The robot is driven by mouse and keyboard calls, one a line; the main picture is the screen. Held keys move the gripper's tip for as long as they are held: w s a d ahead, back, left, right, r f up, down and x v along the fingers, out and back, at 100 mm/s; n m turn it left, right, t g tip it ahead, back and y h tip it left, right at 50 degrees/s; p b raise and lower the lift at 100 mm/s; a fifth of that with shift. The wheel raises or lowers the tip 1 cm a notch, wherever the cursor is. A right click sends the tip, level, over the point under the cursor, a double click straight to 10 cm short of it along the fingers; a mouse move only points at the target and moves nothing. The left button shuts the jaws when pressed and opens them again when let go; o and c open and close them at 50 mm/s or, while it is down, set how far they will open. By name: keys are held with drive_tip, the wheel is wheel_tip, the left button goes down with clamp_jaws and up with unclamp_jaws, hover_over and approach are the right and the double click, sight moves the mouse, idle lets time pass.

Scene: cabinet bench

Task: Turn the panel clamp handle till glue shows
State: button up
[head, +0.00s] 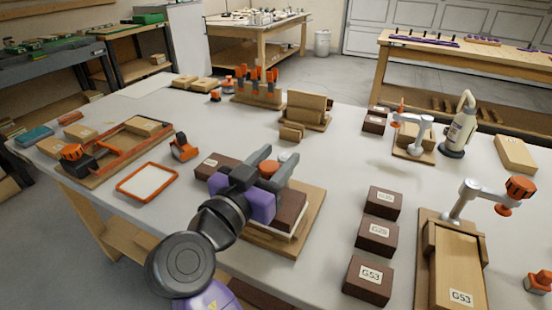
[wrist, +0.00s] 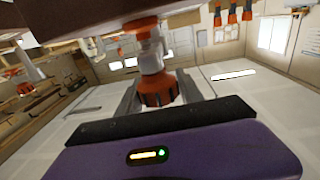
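A panel clamp with an orange, ridged handle (head: 270,169) stands at the wooden base board (head: 316,215) in the middle of the bench. The handle also shows in the wrist view (wrist: 158,90), on a pale metal stem under a dark brown block. My gripper (head: 276,160) has its two grey fingers apart, one on each side of the handle. I cannot clearly tell whether either finger touches it. A dark brown block (head: 290,208) lies over a pale layer on the board. My purple gripper body hides part of the clamp and the joint. No glue is clearly visible.
Labelled brown blocks (head: 377,236) stand in a row to the right. A second clamp (head: 520,188) with an orange knob stands beyond them. An orange-rimmed tray (head: 147,182) and a small orange tool (head: 184,147) lie left. A glue bottle (head: 460,125) stands back right.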

sight(263, 174)
drive_tip(key=shift+o, duration=1.1)
drive_tip(key=shift+s, duration=0.15)
drive_tip(key=v, duration=0.7)
drive_tip(key=shift+s+a, duration=0.1)
drive_tip(key=shift+s, duration=0.15)
idle(0.7)
